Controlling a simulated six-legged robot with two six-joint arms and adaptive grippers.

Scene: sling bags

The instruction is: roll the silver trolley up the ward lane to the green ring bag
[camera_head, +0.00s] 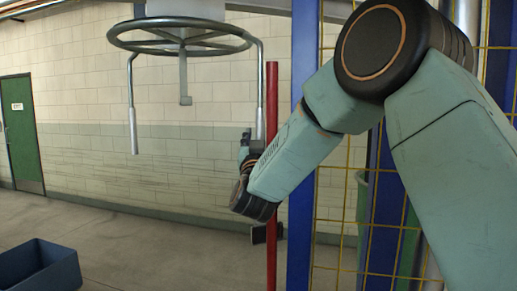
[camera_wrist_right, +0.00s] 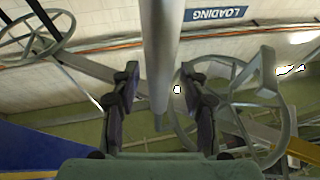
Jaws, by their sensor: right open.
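A grey metal ring frame (camera_head: 180,45) hangs at the upper left of centre in the head view, with silver rods hanging down from it; I take it as the silver trolley. Its left rod (camera_head: 132,105) hangs free. My right gripper (camera_head: 248,143) is by the lower end of the right rod (camera_head: 260,85). In the right wrist view the right gripper (camera_wrist_right: 160,88) is open, with a silver rod (camera_wrist_right: 160,45) between or just beyond its fingers; I cannot tell if they touch it. I cannot make out a green ring bag. My left gripper is not in view.
A red post (camera_head: 271,180) and a blue upright (camera_head: 301,150) stand close to my right arm. A yellow mesh panel (camera_head: 335,220) is behind that arm. A dark blue bin (camera_head: 38,268) is at lower left. The floor (camera_head: 150,240) between is clear.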

